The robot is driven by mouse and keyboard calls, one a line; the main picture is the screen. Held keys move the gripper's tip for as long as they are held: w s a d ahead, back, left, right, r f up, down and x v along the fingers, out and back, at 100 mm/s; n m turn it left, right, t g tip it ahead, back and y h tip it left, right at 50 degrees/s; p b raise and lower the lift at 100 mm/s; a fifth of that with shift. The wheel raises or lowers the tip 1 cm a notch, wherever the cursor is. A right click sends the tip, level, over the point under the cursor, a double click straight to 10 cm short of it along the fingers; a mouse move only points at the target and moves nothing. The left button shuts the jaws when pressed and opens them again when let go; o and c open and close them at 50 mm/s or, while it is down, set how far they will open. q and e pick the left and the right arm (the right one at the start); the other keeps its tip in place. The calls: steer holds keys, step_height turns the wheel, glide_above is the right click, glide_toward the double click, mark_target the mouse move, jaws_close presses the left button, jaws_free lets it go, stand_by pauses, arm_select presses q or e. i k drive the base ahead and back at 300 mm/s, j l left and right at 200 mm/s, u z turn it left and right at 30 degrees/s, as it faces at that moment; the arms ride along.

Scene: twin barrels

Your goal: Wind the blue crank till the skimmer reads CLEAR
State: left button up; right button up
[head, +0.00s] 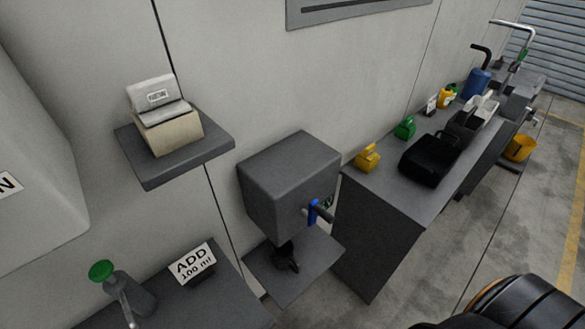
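The blue crank (313,212) sits on the right-hand face of a grey box (290,180) mounted by the wall, in the middle of the view. A dark handle sticks out from the crank toward the right. A small green patch shows on the same face beside the crank, too small to read. I see no legible CLEAR reading, and cannot tell for certain that this box is the skimmer. Neither of my grippers is in view. A black arm link of mine with an orange ring shows at the lower right.
Under the box, a black fitting (285,259) stands over a grey shelf. A long bench (378,209) to the right holds yellow and green items and a black tray (428,160). An "ADD 100 ml" sign (192,264) stands lower left.

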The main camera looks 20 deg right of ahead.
mark_target(316, 210)
steer(key=k+l, duration=0.1)
steer(key=l, duration=0.3)
steer(key=k+l+u, duration=0.1)
steer(key=l, duration=0.35)
steer(key=k+l, duration=0.1)
steer(key=l, duration=0.3)
steer(key=k+l, duration=0.1)
steer(key=l, duration=0.35)
steer(key=u, duration=0.05)
